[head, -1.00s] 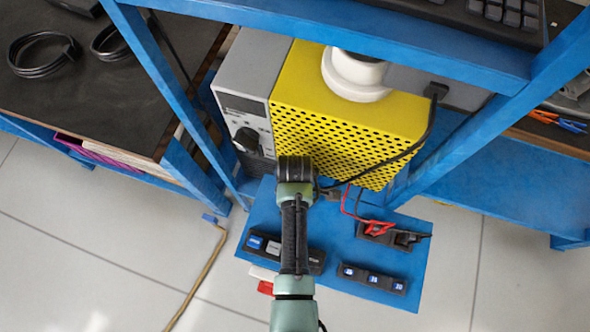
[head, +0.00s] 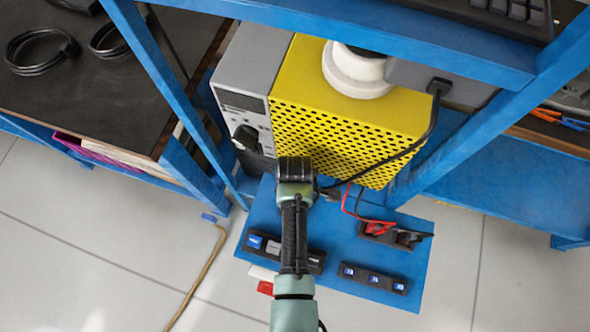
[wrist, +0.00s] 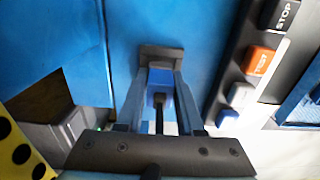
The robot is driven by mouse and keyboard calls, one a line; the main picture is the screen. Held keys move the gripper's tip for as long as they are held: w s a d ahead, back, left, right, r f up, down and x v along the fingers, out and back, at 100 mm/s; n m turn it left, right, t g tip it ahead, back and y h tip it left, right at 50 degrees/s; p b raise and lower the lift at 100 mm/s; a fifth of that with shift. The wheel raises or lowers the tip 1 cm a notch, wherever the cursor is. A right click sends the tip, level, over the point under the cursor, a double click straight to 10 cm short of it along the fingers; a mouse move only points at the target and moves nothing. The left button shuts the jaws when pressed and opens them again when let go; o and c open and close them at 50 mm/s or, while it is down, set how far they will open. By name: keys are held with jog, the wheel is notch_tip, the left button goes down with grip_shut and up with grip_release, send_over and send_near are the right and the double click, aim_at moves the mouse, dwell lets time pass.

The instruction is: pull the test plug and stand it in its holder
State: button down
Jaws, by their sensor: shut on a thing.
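My gripper (wrist: 161,76) is shut on a small blue and black piece that I take to be the test plug (wrist: 159,99), seen between the two grey-blue fingers in the wrist view. A dark block (wrist: 160,52) lies at the fingertips; I cannot tell whether it is the plug's end or a holder. In the head view my gripper (head: 295,170) is above the blue board, in front of the yellow perforated box, and hides its own fingertips. A black cable (head: 405,150) runs from a grey unit to beside my gripper. I cannot make out the holder for certain.
The blue board (head: 345,225) carries a button strip (head: 316,261), another strip (head: 373,279) and red and black clips (head: 378,228). The yellow box (head: 350,115) and grey instrument (head: 245,105) stand behind. Blue frame posts (head: 160,95) flank the bay. Open floor lies in front.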

jog(key=shift+f+b, duration=0.35)
jog(key=shift+f, duration=0.1)
jog(key=shift+c, duration=2.3)
grip_release()
jog(key=shift+r, duration=0.1)
notch_tip(320, 180, up, 13)
jog(key=shift+p, duration=0.3)
